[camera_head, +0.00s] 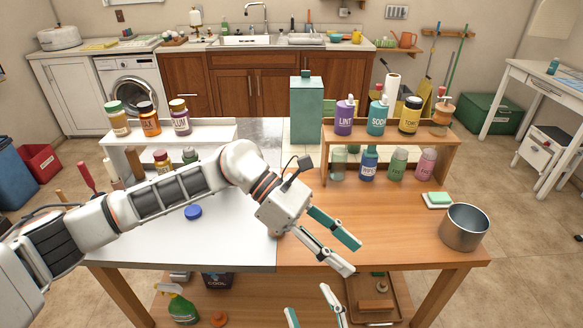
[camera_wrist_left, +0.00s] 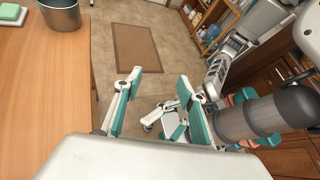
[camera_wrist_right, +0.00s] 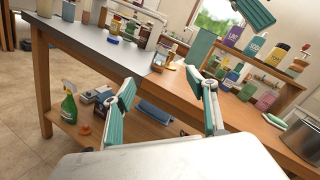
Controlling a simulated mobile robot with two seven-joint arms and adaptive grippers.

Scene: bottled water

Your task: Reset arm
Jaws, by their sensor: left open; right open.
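My left gripper (camera_head: 355,258) reaches in over the wooden half of the table, its two teal-padded fingers spread with nothing between them. In the left wrist view its fingers (camera_wrist_left: 160,76) are apart and empty, above the floor beside the table. My right gripper (camera_head: 307,300) shows only as fingertips at the bottom edge of the head view, in front of the table. In the right wrist view its fingers (camera_wrist_right: 160,80) are apart and empty, facing the table's front edge. The rest of the right arm is out of the head view.
A metal pot (camera_head: 464,228) and a green sponge (camera_head: 438,199) sit at the table's right. Bottles stand on and under the wooden shelf (camera_head: 446,150) and the white shelf (camera_head: 215,131). A spray bottle (camera_head: 178,305) stands below.

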